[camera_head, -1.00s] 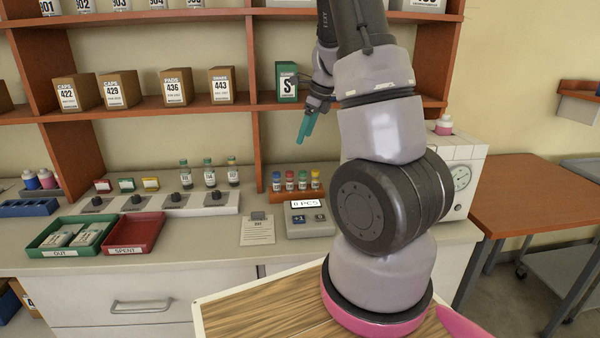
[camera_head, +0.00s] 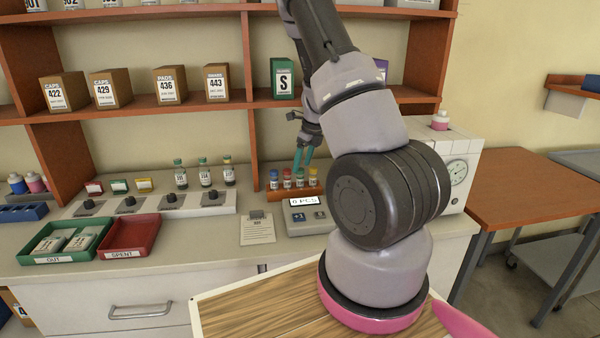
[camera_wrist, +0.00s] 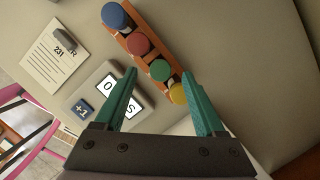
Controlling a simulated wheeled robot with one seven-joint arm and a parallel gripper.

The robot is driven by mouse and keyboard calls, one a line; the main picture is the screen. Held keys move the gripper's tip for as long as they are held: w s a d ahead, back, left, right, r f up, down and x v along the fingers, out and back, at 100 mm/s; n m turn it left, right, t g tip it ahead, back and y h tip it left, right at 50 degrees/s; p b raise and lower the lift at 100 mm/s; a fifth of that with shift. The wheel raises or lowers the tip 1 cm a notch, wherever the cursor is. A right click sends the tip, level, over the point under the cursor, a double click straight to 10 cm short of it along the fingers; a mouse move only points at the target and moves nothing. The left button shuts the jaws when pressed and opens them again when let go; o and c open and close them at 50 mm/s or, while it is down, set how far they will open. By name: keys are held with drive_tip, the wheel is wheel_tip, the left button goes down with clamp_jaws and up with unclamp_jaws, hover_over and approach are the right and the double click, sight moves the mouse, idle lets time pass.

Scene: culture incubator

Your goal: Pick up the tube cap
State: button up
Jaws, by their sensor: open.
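Several capped tubes stand in an orange-brown rack (camera_head: 294,194) on the counter. Their caps are blue (camera_head: 274,173), red (camera_head: 287,172), green (camera_head: 300,172) and yellow (camera_head: 312,171). The wrist view shows the blue (camera_wrist: 114,15), red (camera_wrist: 138,43), green (camera_wrist: 159,70) and yellow (camera_wrist: 178,93) caps from above. My gripper (camera_head: 303,156) has teal fingers pointing down above the rack. In the wrist view my gripper (camera_wrist: 164,100) is open, with nothing held; the green and yellow caps appear between or near its fingertips. I cannot tell which cap is meant.
A counter device with a display (camera_head: 306,214) stands in front of the rack, beside a paper note (camera_head: 257,229). Three vials (camera_head: 203,173) stand to the left. Green (camera_head: 47,259) and red (camera_head: 128,250) trays lie farther left. A shelf (camera_head: 200,107) with boxes runs above.

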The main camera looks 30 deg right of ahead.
drive_tip(key=shift+w+f, duration=0.2)
drive_tip(key=shift+f, duration=0.45)
clamp_jaws()
drive_tip(key=shift+r, duration=0.1)
